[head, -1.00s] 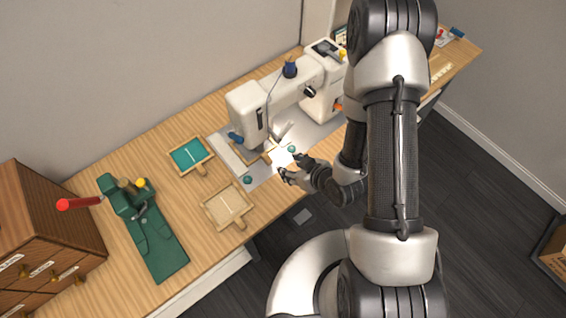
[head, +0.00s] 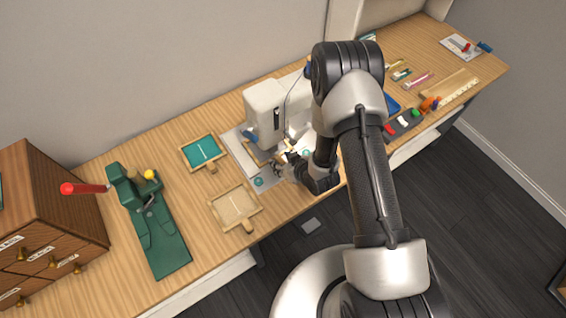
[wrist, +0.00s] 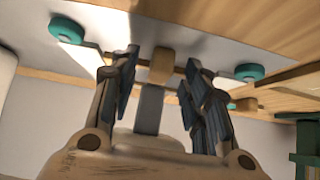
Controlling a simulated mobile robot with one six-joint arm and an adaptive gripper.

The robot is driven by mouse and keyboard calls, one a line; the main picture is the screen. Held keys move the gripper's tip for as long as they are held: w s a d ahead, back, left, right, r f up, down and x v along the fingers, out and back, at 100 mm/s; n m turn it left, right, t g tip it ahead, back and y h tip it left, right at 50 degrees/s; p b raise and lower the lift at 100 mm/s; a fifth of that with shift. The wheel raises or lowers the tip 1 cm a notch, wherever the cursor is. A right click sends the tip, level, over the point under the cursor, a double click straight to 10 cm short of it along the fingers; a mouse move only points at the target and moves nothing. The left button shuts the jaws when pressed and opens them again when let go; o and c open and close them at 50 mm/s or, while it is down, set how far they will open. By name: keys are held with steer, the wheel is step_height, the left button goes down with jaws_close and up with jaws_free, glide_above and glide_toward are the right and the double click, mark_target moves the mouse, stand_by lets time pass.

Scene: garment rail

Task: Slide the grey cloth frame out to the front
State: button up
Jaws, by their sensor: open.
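The sewing machine (head: 268,112) stands on a pale base plate (head: 237,148) at mid table. A wooden-edged frame (head: 256,153) lies under its needle arm, partly hidden; I cannot make out its cloth. My gripper (head: 283,164) is low in front of the machine, beside this frame. In the wrist view my gripper (wrist: 163,75) is open, and a small wooden block (wrist: 162,65), which looks like the frame's handle, shows between its fingertips. Whether the fingers touch it I cannot tell.
Teal discs (wrist: 67,28) (wrist: 248,72) flank my fingers. A teal cloth frame (head: 202,152) and a beige cloth frame (head: 234,206) lie left of the machine. A green press (head: 155,230) and wooden drawers (head: 50,225) stand farther left. Small tools lie to the right.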

steer(key=shift+w+f, duration=0.15)
steer(key=shift+c, duration=0.5)
jaws_close()
